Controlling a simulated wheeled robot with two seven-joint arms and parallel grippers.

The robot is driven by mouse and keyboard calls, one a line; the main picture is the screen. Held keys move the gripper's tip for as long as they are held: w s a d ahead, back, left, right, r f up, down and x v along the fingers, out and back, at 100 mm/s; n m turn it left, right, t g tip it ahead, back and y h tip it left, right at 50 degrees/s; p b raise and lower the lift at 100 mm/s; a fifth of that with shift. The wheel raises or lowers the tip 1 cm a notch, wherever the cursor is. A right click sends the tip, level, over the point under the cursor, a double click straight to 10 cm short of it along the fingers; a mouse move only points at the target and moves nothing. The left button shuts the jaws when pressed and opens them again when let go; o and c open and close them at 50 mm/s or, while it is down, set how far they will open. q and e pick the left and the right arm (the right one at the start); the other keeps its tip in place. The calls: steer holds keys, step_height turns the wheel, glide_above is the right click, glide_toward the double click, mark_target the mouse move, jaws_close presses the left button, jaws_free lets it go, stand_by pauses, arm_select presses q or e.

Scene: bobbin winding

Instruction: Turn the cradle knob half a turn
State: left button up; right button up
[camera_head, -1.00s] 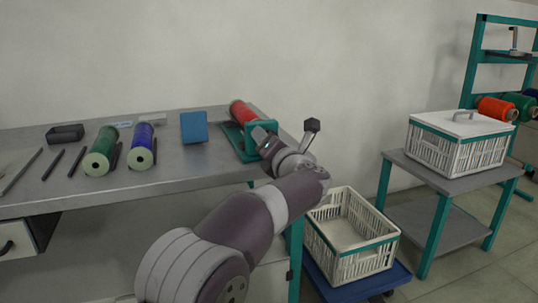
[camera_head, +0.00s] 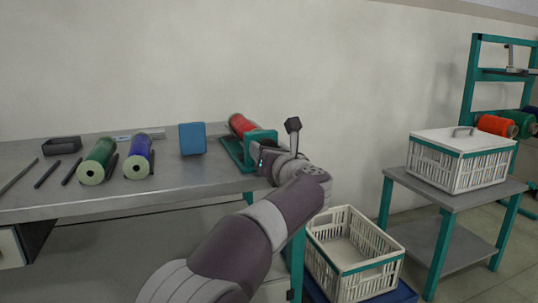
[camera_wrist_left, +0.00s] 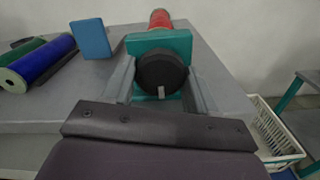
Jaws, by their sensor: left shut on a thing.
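The teal cradle (camera_head: 234,155) stands at the right end of the workbench with a red bobbin (camera_head: 240,124) lying in it. In the left wrist view the round black knob (camera_wrist_left: 161,70) is on the cradle's near face (camera_wrist_left: 160,41), with a pale mark at its lower edge. My left gripper (camera_head: 260,157) is at the cradle's right end. In the left wrist view its two grey fingers (camera_wrist_left: 162,84) are shut on the knob, one on each side. The head view mostly hides the knob behind the gripper. My right gripper is not in view.
A blue box (camera_head: 192,139) stands left of the cradle. Blue (camera_head: 139,152) and green (camera_head: 97,161) spools, dark rods and a black tray (camera_head: 62,146) lie farther left. An open crate (camera_head: 350,262) is below the bench. A lidded crate (camera_head: 458,165) sits on a side table.

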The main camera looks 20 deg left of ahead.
arm_select(q)
steer(key=shift+f, duration=0.2)
steer(key=o, duration=1)
steer(key=shift+r, duration=0.1)
steer(key=p+v, duration=0.2)
steer(key=v, duration=1)
steer(key=shift+s+d+p, duration=0.15)
steer(key=shift+s+p, duration=0.15)
steer(key=shift+p, duration=0.1)
